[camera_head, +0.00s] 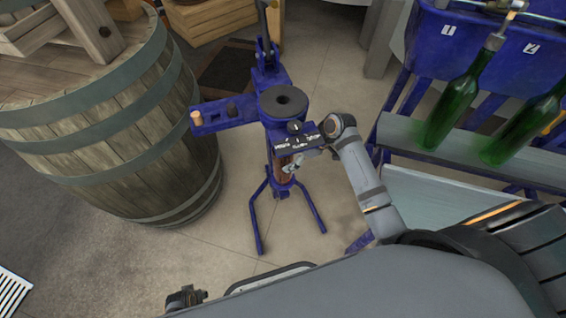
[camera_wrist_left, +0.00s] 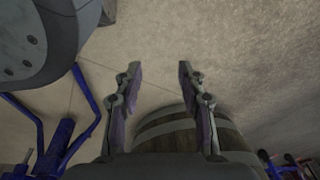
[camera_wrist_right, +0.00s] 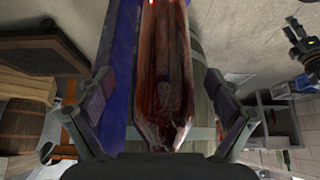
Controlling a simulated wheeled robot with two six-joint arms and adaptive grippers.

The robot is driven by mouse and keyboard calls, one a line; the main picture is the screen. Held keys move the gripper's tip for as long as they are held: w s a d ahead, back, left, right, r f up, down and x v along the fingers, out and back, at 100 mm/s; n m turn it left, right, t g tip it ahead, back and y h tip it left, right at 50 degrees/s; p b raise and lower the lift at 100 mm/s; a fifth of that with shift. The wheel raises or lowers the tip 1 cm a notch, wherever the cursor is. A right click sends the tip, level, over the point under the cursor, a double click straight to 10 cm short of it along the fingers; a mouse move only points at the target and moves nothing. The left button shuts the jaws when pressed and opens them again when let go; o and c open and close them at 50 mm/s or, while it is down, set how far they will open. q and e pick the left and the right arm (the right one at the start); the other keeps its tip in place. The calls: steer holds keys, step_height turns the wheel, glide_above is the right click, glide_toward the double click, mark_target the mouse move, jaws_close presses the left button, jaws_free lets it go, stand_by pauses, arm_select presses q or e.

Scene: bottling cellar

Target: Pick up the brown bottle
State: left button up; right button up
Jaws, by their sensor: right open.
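The brown bottle (camera_wrist_right: 166,75) fills the middle of the right wrist view, reddish brown and glossy. In the head view only a small brown part of it (camera_head: 281,173) shows, below the head of the blue corking stand (camera_head: 262,72). My left gripper (camera_wrist_left: 159,70) is open and empty, above the floor.
A wooden barrel (camera_head: 110,125) stands left of the corking stand. At the right is a blue filling rack (camera_head: 440,45) with two green bottles (camera_head: 455,108) leaning on a grey ledge. Wooden crates (camera_head: 210,20) stand at the back. The floor around the stand's legs is free.

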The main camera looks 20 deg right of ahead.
steer(key=x, duration=0.3)
steer(key=shift+s+a+f+b, duration=0.15)
steer(key=shift+a+f+b, duration=0.1)
steer(key=shift+b, duration=0.1)
steer(key=shift+a+f, duration=0.15)
steer(key=shift+f, duration=0.2)
steer(key=c, duration=1.9)
arm_select(q)
steer(key=shift+w+d+r, duration=0.15)
steer(key=shift+w+r, duration=0.3)
steer(key=shift+w, duration=0.15)
steer(key=shift+w+d+r, duration=0.15)
steer(key=shift+w+r, duration=0.3)
steer(key=shift+w, duration=0.1)
arm_select(e)
steer(key=shift+w+r, duration=0.15)
steer(key=shift+w, duration=0.05)
